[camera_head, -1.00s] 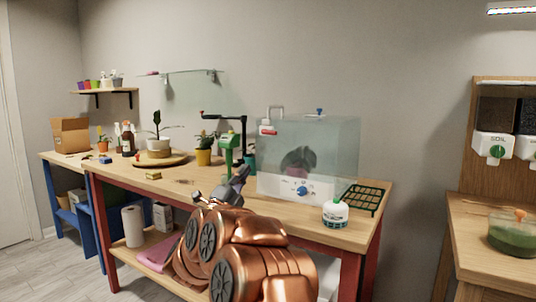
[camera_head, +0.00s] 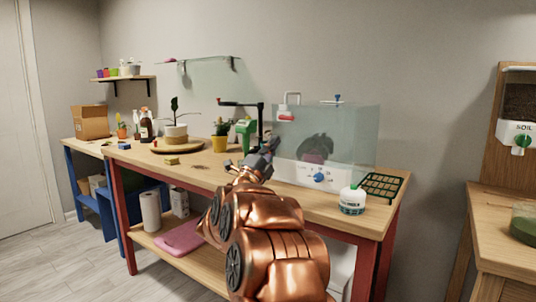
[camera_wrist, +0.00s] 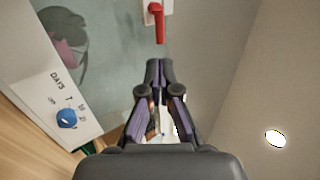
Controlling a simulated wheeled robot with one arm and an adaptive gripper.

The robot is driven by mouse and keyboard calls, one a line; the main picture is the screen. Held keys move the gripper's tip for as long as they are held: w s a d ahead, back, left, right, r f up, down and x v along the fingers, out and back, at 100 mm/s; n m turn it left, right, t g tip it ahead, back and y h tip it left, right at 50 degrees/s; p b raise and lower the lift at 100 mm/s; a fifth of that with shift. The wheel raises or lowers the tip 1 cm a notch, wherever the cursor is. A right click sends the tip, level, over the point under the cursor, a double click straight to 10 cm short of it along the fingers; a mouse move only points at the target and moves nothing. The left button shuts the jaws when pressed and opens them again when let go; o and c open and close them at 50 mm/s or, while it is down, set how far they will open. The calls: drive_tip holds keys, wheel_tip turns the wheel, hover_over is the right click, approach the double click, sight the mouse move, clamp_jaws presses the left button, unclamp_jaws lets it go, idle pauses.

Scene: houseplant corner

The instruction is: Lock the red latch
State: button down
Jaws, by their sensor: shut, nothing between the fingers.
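The red latch (camera_head: 286,117) sits on a white mount at the upper left corner of the clear case (camera_head: 352,134). In the wrist view the red latch (camera_wrist: 157,22) is at the top middle, with its red handle pointing toward my fingertips. My gripper (camera_head: 268,145) is in front of the case's left side, below the latch. In the wrist view my gripper (camera_wrist: 156,68) is shut and empty, with its fingertips a short gap from the handle's end. The case's white front panel has a blue knob (camera_head: 319,177), also seen at left in the wrist view.
A white and green jar (camera_head: 352,201) and a green rack (camera_head: 383,186) stand on the bench (camera_head: 300,194) right of the case. A green tool stand (camera_head: 246,132) and a yellow pot (camera_head: 219,144) are left of my gripper. The bench's front left is mostly clear.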

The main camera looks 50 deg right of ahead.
sight(289, 120)
drive_tip(key=shift+b+x, duration=0.6)
drive_tip(key=shift+x, duration=3.5)
